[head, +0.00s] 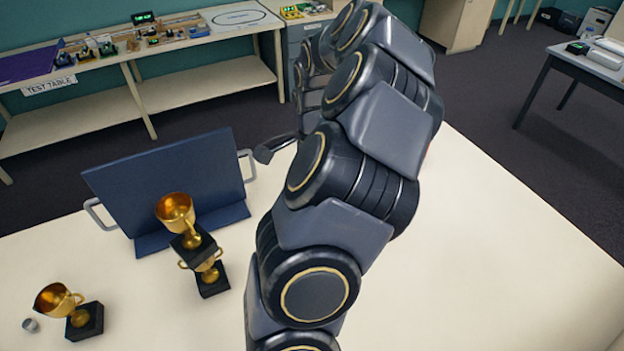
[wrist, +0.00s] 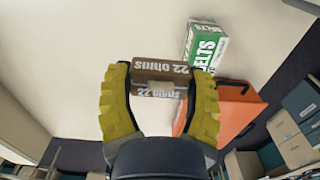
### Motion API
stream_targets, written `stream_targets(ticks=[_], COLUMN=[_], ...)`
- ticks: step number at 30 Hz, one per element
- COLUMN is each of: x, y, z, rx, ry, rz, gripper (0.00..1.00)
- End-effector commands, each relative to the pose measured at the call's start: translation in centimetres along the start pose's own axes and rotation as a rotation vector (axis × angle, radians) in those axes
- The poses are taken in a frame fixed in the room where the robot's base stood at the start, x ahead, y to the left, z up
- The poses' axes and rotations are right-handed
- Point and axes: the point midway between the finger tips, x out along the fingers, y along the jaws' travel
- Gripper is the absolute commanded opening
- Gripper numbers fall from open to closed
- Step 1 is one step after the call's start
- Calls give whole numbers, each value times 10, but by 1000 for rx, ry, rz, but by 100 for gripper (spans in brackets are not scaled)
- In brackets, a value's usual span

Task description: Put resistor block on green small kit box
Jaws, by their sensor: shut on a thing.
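The resistor block (wrist: 160,68), brown with white "22 ohms" lettering, shows in the wrist view between the yellow fingers of my gripper (wrist: 159,88). The fingers are shut on its two ends. The green small kit box (wrist: 205,46), green and white with "BELTS" on it, stands on the pale table beyond and to the right of the block, apart from it in the picture. In the head view my arm hides the block and the green box, and I cannot make out the fingers there.
An orange box (wrist: 222,108) lies beside the green box in the wrist view. In the head view a dark blue panel (head: 170,180), stacked gold trophies (head: 190,240) and another trophy (head: 75,310) are on the left. The table's right part (head: 500,270) looks clear.

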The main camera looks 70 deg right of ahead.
Motion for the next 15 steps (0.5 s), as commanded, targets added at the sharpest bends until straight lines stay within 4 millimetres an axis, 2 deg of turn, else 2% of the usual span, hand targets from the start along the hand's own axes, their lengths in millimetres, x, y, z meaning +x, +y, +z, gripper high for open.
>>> stream_targets(ticks=[3, 10, 15], x=[11, 26, 55], y=[-21, -53, -71], z=[-10, -27, -38], rx=[0, 0, 2], ry=[0, 4, 4], rz=[2, 0, 5], gripper=[24, 24, 24])
